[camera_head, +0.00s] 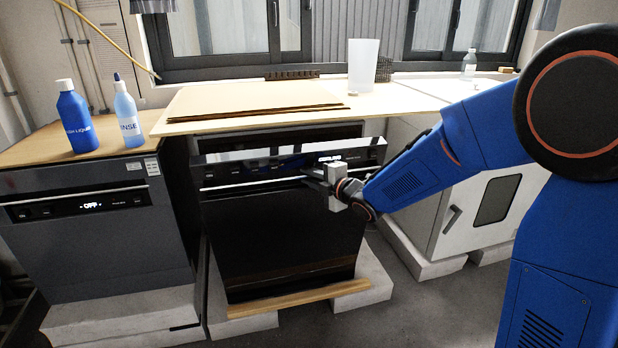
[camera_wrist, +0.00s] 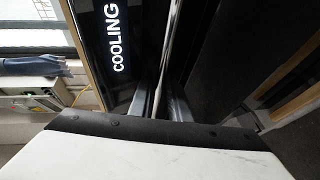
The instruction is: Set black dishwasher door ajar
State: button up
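The black dishwasher (camera_head: 285,235) stands in the middle under the light worktop. Its door leans out a little at the top, with a dark gap behind the control panel (camera_head: 235,173). A thin silver handle bar (camera_head: 240,187) runs across the door below the panel. My gripper (camera_head: 312,178) is at the right part of this bar. In the wrist view, the bar (camera_wrist: 172,45) runs between the two grey fingers of my gripper (camera_wrist: 163,103), which look closed around it. The panel's lit word reads "COOLING" in the wrist view. The fingertips' contact is partly hidden.
A grey dishwasher (camera_head: 100,235) stands at left, with a blue bottle (camera_head: 76,118) and a pale blue rinse bottle (camera_head: 127,115) on top. A white oven-like cabinet (camera_head: 480,215) stands at right behind my arm. Bare floor (camera_head: 410,300) lies in front.

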jog(key=v, duration=1.7)
jog(key=shift+d, duration=0.15)
jog(key=shift+s, duration=0.15)
jog(key=s+d+m+g+h, duration=0.1)
jog(key=s+d+m+h, duration=0.4)
jog(key=d+m, duration=0.35)
jog(key=s+d+m+h, duration=0.45)
jog(key=d+m, duration=0.25)
jog(key=d, duration=0.3)
jog(key=s+f+m+g, duration=0.2)
jog(key=s+m+g, duration=0.1)
jog(key=s, duration=0.7)
jog(key=s+d+f+m+g, duration=0.1)
jog(key=s+f+m+g, duration=0.2)
jog(key=s+m, duration=0.3)
jog(key=s, duration=0.4)
jog(key=shift+s+d+f+g, duration=0.2)
jog(key=shift+s+f+g, duration=0.1)
jog(key=shift+s, duration=0.1)
